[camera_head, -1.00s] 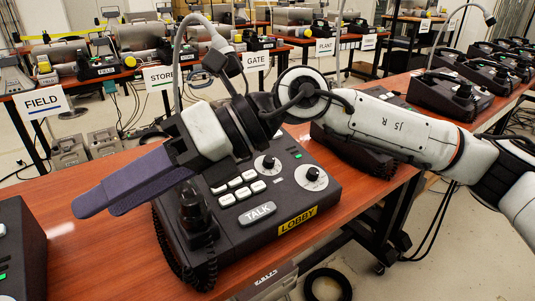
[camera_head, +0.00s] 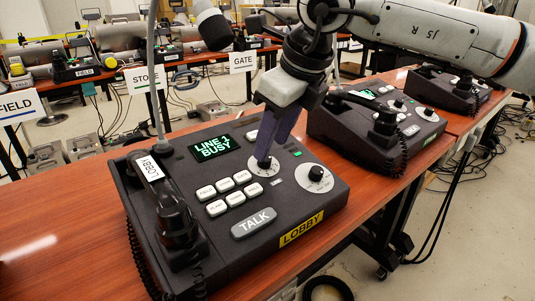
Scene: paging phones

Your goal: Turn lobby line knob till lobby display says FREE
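The lobby phone (camera_head: 165,235) is a dark desk unit with a yellow LOBBY label (camera_head: 301,228), on the wooden table in front. Its lobby display (camera_head: 215,148) reads "LINE 1 BUSY" in green. An upper knob on a white dial (camera_head: 259,171) sits right of the display. A second knob (camera_head: 316,173) sits lower right, untouched. My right gripper (camera_head: 264,157) points down with its purple fingertips at the upper knob, partly hiding it. The fingers look close together and overlap, so I cannot tell whether they grip it. My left gripper is not in view.
A handset (camera_head: 168,210) with a coiled cord lies on the phone's left side. A gooseneck (camera_head: 157,90) rises behind it. A similar phone (camera_head: 375,125) stands close on the right. Bare table (camera_head: 60,235) lies to the left. STORE and GATE signs hang behind.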

